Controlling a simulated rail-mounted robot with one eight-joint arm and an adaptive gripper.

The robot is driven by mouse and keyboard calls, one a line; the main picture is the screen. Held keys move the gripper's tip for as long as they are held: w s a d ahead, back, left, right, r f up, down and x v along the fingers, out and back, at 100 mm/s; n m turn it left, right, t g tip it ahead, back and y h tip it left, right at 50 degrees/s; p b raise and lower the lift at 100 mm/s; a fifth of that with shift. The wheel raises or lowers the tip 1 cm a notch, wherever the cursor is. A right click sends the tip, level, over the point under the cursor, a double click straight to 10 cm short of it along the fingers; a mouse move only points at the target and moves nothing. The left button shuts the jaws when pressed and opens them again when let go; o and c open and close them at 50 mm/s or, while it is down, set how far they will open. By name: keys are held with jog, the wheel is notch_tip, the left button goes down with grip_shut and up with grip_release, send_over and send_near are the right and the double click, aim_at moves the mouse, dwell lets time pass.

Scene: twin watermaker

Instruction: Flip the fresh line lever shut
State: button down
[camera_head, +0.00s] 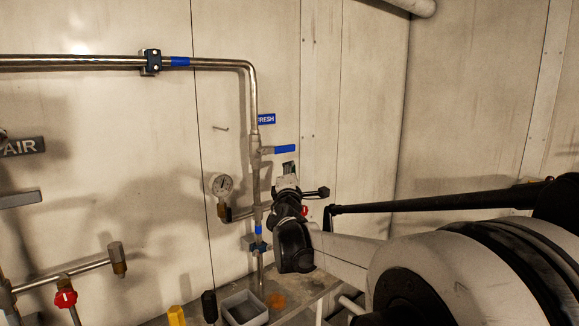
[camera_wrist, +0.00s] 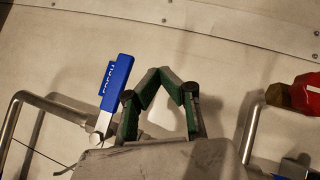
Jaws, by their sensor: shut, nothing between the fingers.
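The fresh line lever (camera_head: 285,149) has a blue handle and points right, across the vertical steel pipe (camera_head: 254,100). The blue FRESH label (camera_head: 266,119) is just above it. In the wrist view the blue lever (camera_wrist: 118,85) stands left of my gripper, its metal stem low by the pipe, partly covering the label (camera_wrist: 105,79). My gripper (camera_head: 288,166) is just below the lever in the head view. In the wrist view my gripper (camera_wrist: 160,71) has its green-lined fingers meeting at the tips, empty. I cannot tell whether it touches the lever.
A pressure gauge (camera_head: 221,185) sits left of the pipe. An AIR sign (camera_head: 22,147) and a red knob (camera_head: 65,298) are at the left. A grey bin (camera_head: 243,309) stands below. A red part (camera_wrist: 296,93) is at the wrist view's right. The wall right of the lever is bare.

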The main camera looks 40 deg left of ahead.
jog(key=s+d+f, duration=0.1)
jog(key=d+f, duration=0.6)
jog(key=f, duration=0.1)
jog(key=shift+s+f, duration=0.15)
dwell(0.3)
